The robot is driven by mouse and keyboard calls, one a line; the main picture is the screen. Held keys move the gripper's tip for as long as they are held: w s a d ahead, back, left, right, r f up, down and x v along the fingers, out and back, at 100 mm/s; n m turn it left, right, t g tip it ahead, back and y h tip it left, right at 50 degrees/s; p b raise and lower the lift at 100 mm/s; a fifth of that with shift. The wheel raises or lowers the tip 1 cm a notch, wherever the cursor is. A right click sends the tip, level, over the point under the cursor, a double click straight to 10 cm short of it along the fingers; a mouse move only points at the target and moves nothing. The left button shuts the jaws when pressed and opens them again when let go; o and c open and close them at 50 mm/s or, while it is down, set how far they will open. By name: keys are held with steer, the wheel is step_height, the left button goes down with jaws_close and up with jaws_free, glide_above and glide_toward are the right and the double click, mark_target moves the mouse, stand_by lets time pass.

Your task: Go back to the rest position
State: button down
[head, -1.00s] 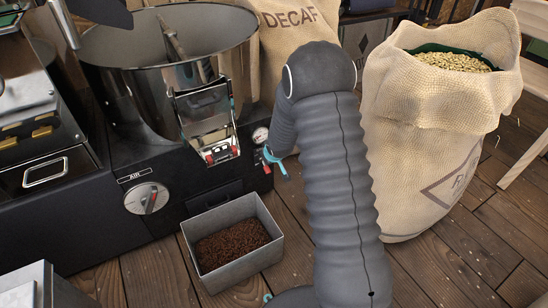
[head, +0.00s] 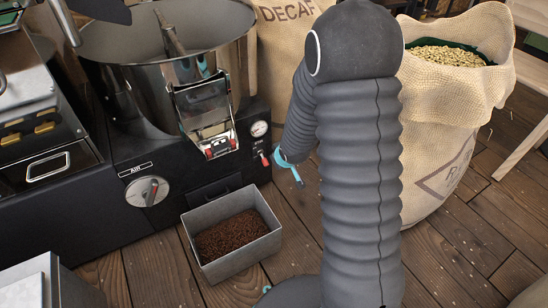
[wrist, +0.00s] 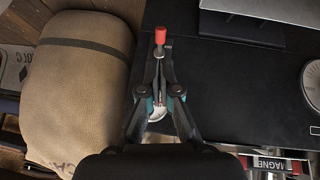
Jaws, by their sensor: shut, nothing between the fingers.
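My gripper (head: 291,169) is to the right of the roaster's front panel in the head view. Only a teal part and its tip show there; my arm hides the rest. In the wrist view my gripper (wrist: 158,60) has its fingers together with nothing between them. A small lever with a red handle (head: 264,159) is on the roaster panel, just left of the gripper and apart from it in the head view. In the wrist view the red handle (wrist: 161,36) appears just beyond the fingertips.
The roaster (head: 110,180) stands left, with a metal bin (head: 255,250) of dark beans on the floor before it. A burlap sack (head: 440,150) of pale beans stands right, and a DECAF sack (head: 275,60) behind. Wooden floor (head: 450,265) is open at front right.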

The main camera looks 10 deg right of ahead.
steer(key=shift+s, duration=0.15)
stand_by(0.4)
steer(key=s+d+m+g+h, duration=0.25)
steer(key=s+g, duration=0.25)
steer(key=s, duration=0.6)
steer(key=s+r+t, duration=0.1)
steer(key=s+r, duration=0.5)
steer(key=r, duration=0.3)
steer(key=s+a+r+m+t+y+p, duration=0.1)
steer(key=s+r, duration=0.5)
steer(key=r, duration=0.4)
steer(key=s+r+m+t+p, duration=0.1)
steer(key=s+r, duration=0.5)
steer(key=r, duration=0.4)
steer(key=shift+s+a+r+t+y, duration=0.2)
steer(key=shift+s+a+t+y, duration=0.05)
steer(key=shift+t+y, duration=0.1)
